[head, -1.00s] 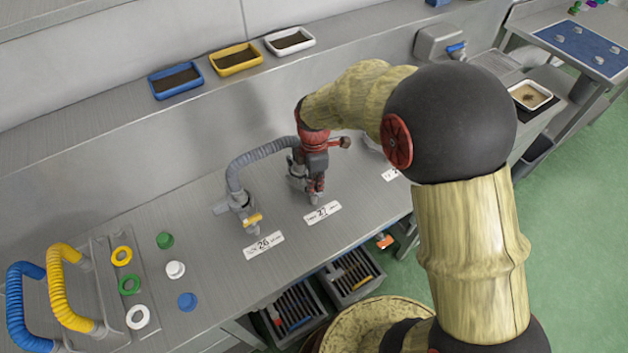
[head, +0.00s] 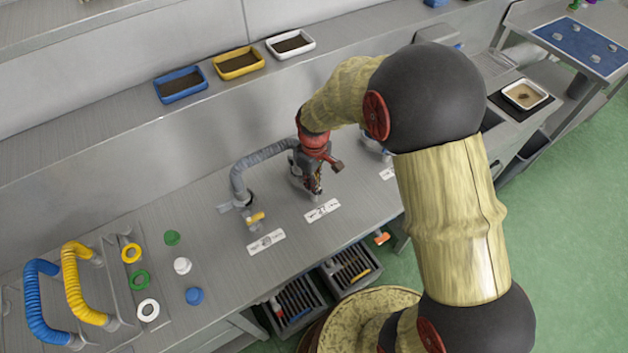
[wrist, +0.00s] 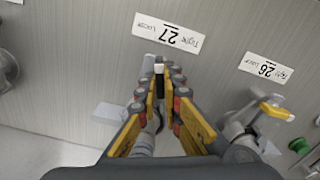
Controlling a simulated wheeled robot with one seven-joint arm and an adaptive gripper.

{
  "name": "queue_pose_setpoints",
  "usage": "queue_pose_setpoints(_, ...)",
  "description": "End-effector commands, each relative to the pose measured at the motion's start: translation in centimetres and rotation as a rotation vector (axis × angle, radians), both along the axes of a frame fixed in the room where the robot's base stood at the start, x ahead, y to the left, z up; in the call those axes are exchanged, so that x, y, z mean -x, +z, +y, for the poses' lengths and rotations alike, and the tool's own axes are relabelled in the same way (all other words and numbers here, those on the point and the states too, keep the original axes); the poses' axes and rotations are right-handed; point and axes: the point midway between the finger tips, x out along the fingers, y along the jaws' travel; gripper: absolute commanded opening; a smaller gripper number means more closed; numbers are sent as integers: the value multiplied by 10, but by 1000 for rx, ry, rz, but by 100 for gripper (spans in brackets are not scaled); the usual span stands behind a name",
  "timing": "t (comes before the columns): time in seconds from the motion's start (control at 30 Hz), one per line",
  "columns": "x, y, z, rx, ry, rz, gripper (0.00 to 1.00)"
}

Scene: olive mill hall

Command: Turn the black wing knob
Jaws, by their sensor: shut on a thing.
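My gripper (head: 312,190) points down at the valve behind the label "27" (head: 322,210) on the steel bench. In the wrist view its yellow and dark fingers with red pads (wrist: 157,88) are closed around the black wing knob (wrist: 159,69). Only a small dark piece of the knob shows between the fingertips. The pale valve body (wrist: 148,140) shows partly between the fingers; the rest is hidden. In the head view the gripper covers the knob.
A valve with a yellow handle (head: 256,217) and grey hose (head: 262,153) stands close on the left, by label "26" (head: 266,242). Another fitting is partly hidden to the right. Blue, yellow and white trays (head: 290,44) stand on the back ledge.

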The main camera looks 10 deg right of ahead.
Motion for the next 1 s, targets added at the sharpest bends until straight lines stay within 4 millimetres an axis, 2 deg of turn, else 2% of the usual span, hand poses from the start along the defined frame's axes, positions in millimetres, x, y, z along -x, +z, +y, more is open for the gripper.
queue_pose_setpoints(1.0,-1,1,0,-1,-964,-2,0)
